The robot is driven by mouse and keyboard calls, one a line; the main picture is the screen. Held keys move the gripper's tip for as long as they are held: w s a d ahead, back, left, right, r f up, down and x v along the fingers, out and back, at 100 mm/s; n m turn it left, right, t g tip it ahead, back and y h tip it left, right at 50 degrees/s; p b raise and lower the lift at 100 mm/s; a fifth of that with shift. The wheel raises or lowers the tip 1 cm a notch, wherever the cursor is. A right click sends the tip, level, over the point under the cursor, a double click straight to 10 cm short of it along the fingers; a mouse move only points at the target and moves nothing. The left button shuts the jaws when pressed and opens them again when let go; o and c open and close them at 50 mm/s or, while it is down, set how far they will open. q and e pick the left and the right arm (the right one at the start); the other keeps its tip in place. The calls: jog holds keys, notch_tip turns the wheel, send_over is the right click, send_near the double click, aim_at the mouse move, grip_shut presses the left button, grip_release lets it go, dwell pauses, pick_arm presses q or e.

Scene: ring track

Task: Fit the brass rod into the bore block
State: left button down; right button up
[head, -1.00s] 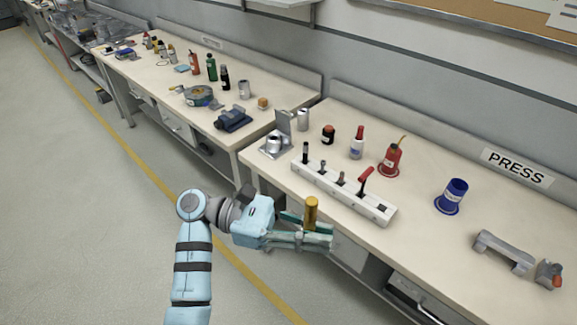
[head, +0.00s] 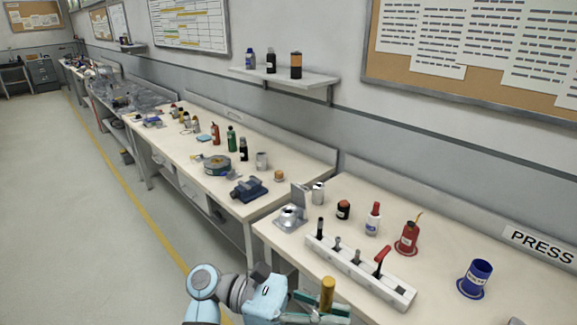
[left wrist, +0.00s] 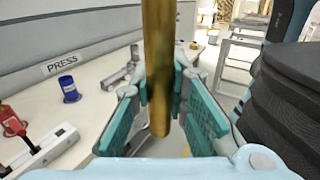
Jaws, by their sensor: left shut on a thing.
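The brass rod (head: 328,293) stands upright in my left gripper (head: 322,312), low in the head view in front of the bench. In the left wrist view the rod (left wrist: 158,65) runs down between the green pads of the left gripper (left wrist: 165,110), which is shut on it. A grey metal fixture with a round boss and an upright plate (head: 291,216) sits at the left corner of the near bench, apart from the rod. I cannot tell whether it is the bore block. My right gripper is not in view.
A blue cup (head: 476,277) stands to the right. The floor left of the benches is clear.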

aim_at(333, 288)
pick_arm(q)
jog(key=r, duration=0.1)
jog(key=w+r+n+t, duration=0.1)
jog(key=w+r+t, duration=0.1)
jog(key=r, duration=0.1)
jog(key=shift+w, duration=0.25)
jog(key=w+a+r+n+t+y, duration=0.1)
jog(key=w+a+r+n+t, duration=0.3)
jog(key=a, duration=0.3)
jog(key=w+a+r+n+t, duration=0.2)
jog(key=a+n+t, duration=0.1)
jog(key=a+t, duration=0.35)
jog(key=s+a+f+n+t+y, duration=0.1)
jog(key=a+n+t+y, duration=0.1)
jog(key=a, duration=0.3)
jog(key=s+a+f+n+t+y, duration=0.1)
jog(key=s+a+f+t, duration=0.1)
jog(key=a, duration=0.3)
jog(key=s+a+f+h, duration=0.1)
jog(key=s+f, duration=0.5)
jog(key=f, duration=0.2)
jog(key=shift+a+m+g, duration=0.3)
jog(key=shift+g, duration=0.15)
jog(key=shift+r, duration=0.1)
